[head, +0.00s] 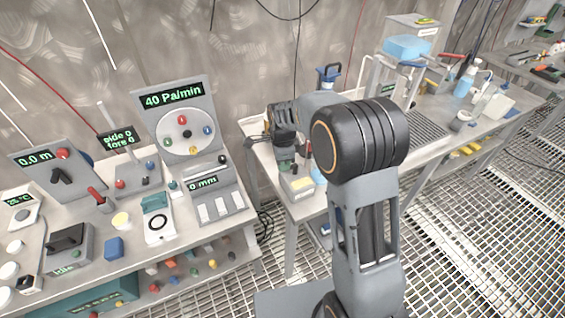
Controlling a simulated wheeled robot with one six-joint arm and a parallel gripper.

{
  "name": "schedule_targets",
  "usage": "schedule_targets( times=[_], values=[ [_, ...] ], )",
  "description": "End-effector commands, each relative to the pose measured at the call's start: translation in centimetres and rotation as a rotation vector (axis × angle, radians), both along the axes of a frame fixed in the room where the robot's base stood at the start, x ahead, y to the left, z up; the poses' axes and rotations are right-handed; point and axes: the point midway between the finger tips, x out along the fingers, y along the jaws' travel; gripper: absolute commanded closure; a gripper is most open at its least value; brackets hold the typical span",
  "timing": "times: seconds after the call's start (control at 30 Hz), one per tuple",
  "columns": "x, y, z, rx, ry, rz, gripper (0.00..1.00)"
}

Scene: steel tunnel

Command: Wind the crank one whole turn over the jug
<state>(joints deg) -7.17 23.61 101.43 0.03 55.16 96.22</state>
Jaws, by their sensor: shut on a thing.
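My gripper (286,158) points down over the near end of the back bench, left of my arm's elbow. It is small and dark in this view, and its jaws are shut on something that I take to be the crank. The crank's shape and turn angle cannot be made out behind the gripper and wrist. A light blue thing (319,176) shows just right of the gripper, partly hidden by my arm; it may be the jug, but I cannot tell. A pale box with a yellow label (299,185) stands just below the gripper.
A control bench (70,240) with dials, buttons and a panel reading "40 Pa/min" (174,97) stands at the left. The back bench (425,150) holds a light blue tank (407,47), a spray bottle (465,82) and tools. The grating floor (480,240) at right is clear.

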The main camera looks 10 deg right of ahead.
Motion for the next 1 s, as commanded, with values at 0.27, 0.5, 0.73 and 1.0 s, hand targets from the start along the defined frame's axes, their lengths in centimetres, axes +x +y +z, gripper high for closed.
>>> schedule_targets(
  times=[0.27, 0.5, 0.73, 1.0],
  values=[
    [0.0, 0.0, 0.1, -0.001, -0.001, -0.001, 1.0],
    [0.0, 0.0, 0.0, -0.001, 0.0, -0.001, 0.64],
    [0.0, 0.0, 0.0, 0.0, 0.0, 0.0, 0.54],
    [0.1, 0.0, 1.2, 0.0, -0.003, 0.0, 0.54]
  ],
)
